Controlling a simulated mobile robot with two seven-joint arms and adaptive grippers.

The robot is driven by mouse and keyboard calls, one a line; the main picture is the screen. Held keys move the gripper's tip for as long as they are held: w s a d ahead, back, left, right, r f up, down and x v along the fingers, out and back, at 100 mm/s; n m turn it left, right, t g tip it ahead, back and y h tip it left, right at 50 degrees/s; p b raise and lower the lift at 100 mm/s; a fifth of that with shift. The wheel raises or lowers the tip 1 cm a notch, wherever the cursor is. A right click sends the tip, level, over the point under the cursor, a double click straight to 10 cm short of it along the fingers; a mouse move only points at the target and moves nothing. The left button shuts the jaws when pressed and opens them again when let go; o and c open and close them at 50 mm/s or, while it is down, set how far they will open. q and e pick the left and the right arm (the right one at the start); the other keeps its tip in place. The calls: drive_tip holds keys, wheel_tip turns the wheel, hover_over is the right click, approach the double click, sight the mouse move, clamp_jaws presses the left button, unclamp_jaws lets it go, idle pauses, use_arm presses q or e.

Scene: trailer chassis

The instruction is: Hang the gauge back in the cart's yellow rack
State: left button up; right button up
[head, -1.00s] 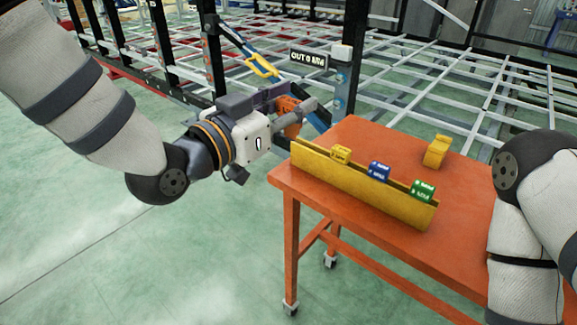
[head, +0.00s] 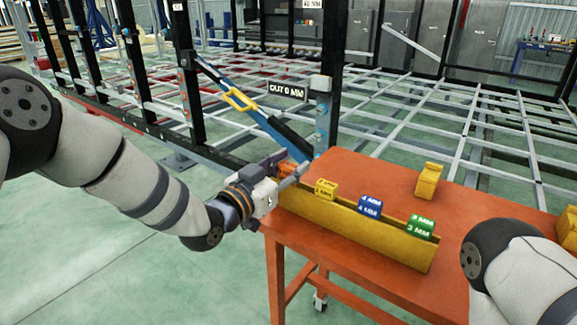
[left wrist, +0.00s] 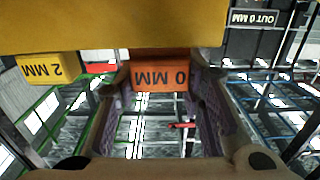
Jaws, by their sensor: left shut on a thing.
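The orange gauge, marked 0 MM (left wrist: 160,77), is between the fingers of my left gripper (left wrist: 163,105) in the left wrist view. In the head view my left gripper (head: 294,176) is shut on it, and only a little orange (head: 287,168) shows. The yellow rack (head: 350,225) runs along the near edge of the orange cart (head: 335,164). Gripper and gauge are at the rack's left end. I cannot tell whether the gauge touches the rack. Yellow (head: 326,189), blue (head: 370,206) and green (head: 420,227) gauges hang in the rack. My right gripper is out of view.
A yellow block (head: 428,181) stands on the cart top, and another yellow thing (head: 567,228) is at the right edge. The chassis post (head: 329,80) and a blue strut with a yellow handle (head: 241,99) rise behind my left gripper. A sign reads OUT 0 MM (head: 287,91).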

use_arm(q)
drive_tip(key=shift+f, duration=0.4)
drive_tip(key=o, duration=1.1)
drive_tip(key=shift+o, duration=0.2)
drive_tip(key=shift+r, duration=0.15)
